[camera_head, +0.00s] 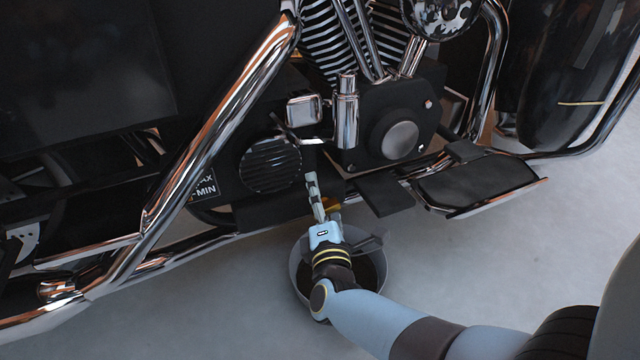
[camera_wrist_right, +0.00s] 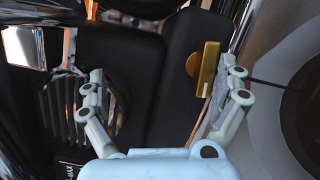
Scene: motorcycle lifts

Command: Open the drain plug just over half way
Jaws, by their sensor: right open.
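The gold drain plug (camera_wrist_right: 208,68) shows in the wrist view as a flat bar with a rounded part on the dark underside of the engine. In the head view only a bit of it (camera_head: 333,203) shows beside my fingers. My right gripper (camera_head: 322,195) is under the engine, above the drain pan. In the wrist view its fingers (camera_wrist_right: 160,80) are spread apart. The plug lies between them, nearer the right finger; whether that finger touches it I cannot tell. How far the plug is turned is unclear. My left gripper is not in view.
A grey round pan (camera_head: 297,268) with a dark inside stands on the floor below, partly hidden by my wrist. A MAX/MIN label (camera_head: 205,188) is left of the ribbed round cover (camera_head: 270,165). A footboard (camera_head: 475,183) and chrome pipes (camera_head: 215,130) surround the space.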

